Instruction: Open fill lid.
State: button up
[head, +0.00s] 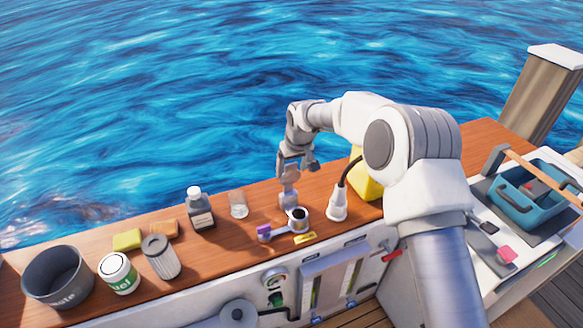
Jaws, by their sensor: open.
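The fill opening (298,214) is a round metal collar with a dark hole, set on the wooden counter. A grey piece (288,199) stands at its back edge; it looks like the raised lid, but it is too small to be sure. My gripper (289,180) is open and points down just above and behind the collar. Whether a finger touches the grey piece cannot be told. A purple-ended piece (264,232) lies at the left of the collar, joined to it by a light bar. A small yellow label (305,238) is in front.
A white funnel-shaped fitting with a black cable (338,205) and a yellow object (367,182) stand right of the opening. A clear glass (238,204) and dark bottle (201,210) stand left. Farther left are a filter (161,257), white can (119,273) and dark bucket (58,277).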

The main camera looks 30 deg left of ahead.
jog(key=shift+r, duration=0.15)
jog(key=v, duration=1.7)
jog(key=shift+s, duration=0.1)
jog(key=s+d+r+m+t+h, duration=0.15)
jog(key=d+r, duration=0.25)
jog(key=d, duration=0.5)
jog(key=s+d+r+m, duration=0.1)
jog(key=s+d+r, duration=0.25)
jog(key=d, duration=0.45)
jog(key=s+d+r+m+t, duration=0.15)
jog(key=d+r, duration=0.25)
jog(key=d, duration=0.5)
jog(key=s+d+f+m, duration=0.2)
jog(key=s+d+m, duration=0.1)
jog(key=s+d, duration=0.5)
jog(key=s+d+f+m+h, duration=0.1)
jog(key=s+d+f+m, duration=0.1)
jog(key=s+d, duration=0.7)
jog(key=shift+s+m, duration=0.55)
jog(key=shift+m, duration=0.05)
